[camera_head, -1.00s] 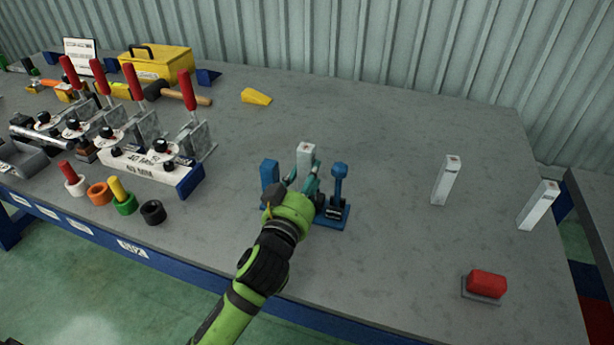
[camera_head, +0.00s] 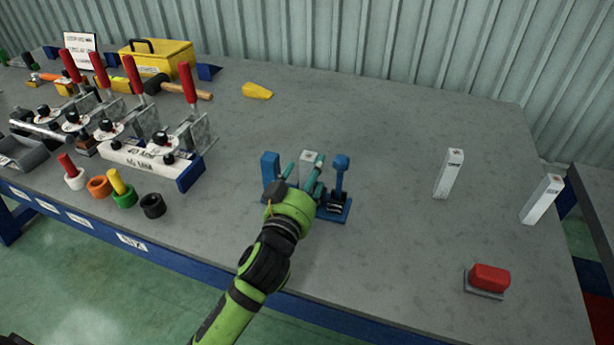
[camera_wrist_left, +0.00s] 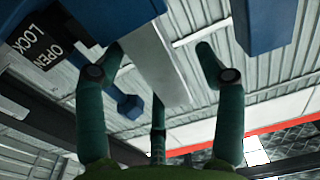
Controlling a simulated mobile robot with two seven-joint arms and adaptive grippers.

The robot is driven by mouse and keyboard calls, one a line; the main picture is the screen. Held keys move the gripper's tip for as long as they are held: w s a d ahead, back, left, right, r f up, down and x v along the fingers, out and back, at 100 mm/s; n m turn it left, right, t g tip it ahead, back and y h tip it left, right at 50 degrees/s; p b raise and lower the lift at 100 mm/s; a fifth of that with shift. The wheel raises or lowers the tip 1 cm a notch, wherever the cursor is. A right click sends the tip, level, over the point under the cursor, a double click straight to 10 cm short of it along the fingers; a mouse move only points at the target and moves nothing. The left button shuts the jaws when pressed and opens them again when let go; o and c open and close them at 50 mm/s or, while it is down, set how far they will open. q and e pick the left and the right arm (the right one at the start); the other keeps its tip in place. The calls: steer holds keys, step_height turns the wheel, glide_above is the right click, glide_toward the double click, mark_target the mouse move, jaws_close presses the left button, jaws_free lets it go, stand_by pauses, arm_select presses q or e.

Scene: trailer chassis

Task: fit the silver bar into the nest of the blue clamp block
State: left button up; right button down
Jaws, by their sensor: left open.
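The blue clamp block (camera_head: 270,168) stands near the table's front edge, with an upright post on its left and a lever with a round knob on its right. It also shows in the left wrist view (camera_wrist_left: 265,22), with a LOCK/OPEN label. A silver bar (camera_head: 310,156) stands upright between the post and the lever; its lower part is hidden by my gripper. My left gripper (camera_head: 304,163) is open, its fingers on either side of the bar. My right gripper is not in view.
Two more silver bars (camera_head: 448,174) (camera_head: 541,199) stand on the right of the table. A red button (camera_head: 489,277) is at the front right. Red-handled clamps (camera_head: 188,85), coloured rings (camera_head: 152,206) and a yellow toolbox (camera_head: 158,62) fill the left.

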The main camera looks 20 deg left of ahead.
arm_select(q)
steer(key=shift+s+f, duration=0.4)
steer(key=shift+s, duration=0.15)
steer(key=s, duration=1)
steer(key=shift+r, duration=0.15)
steer(key=shift+s+r, duration=0.15)
steer(key=shift+s, duration=0.35)
